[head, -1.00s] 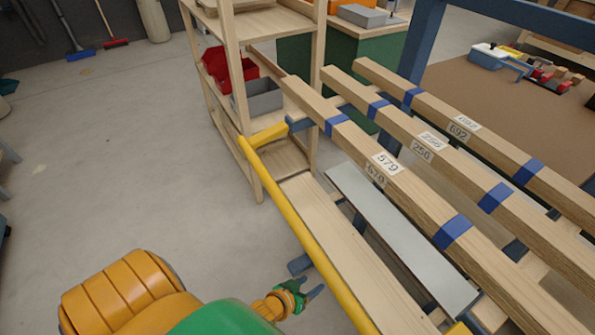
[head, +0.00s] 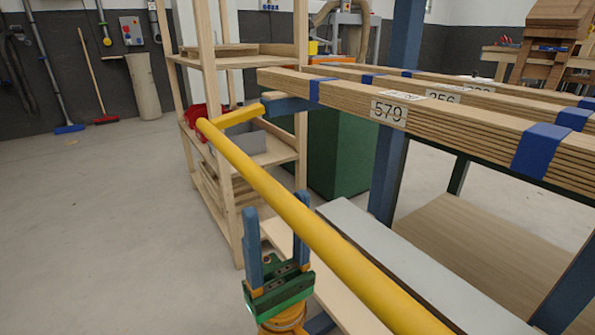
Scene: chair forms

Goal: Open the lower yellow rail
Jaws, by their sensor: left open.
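A long yellow rail (head: 262,181) slants from the shelf at upper left down to the bottom right. Its far end joins a short yellow arm (head: 243,115), which meets a blue bracket (head: 287,105) by the stacked beams. My left gripper (head: 276,203) points up at the rail from below, with two blue-grey fingers spread apart on a green body. Its right finger overlaps the rail in the picture, and its left finger stands to the rail's left. I cannot tell whether either finger touches the rail. My right gripper is not in view.
Wooden beams with blue bands (head: 540,148) and a 579 label lie to the right above the rail. A grey board (head: 400,262) lies below them. A wooden shelf (head: 234,60) with a red bin (head: 193,118) stands behind. The floor (head: 90,230) at left is clear.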

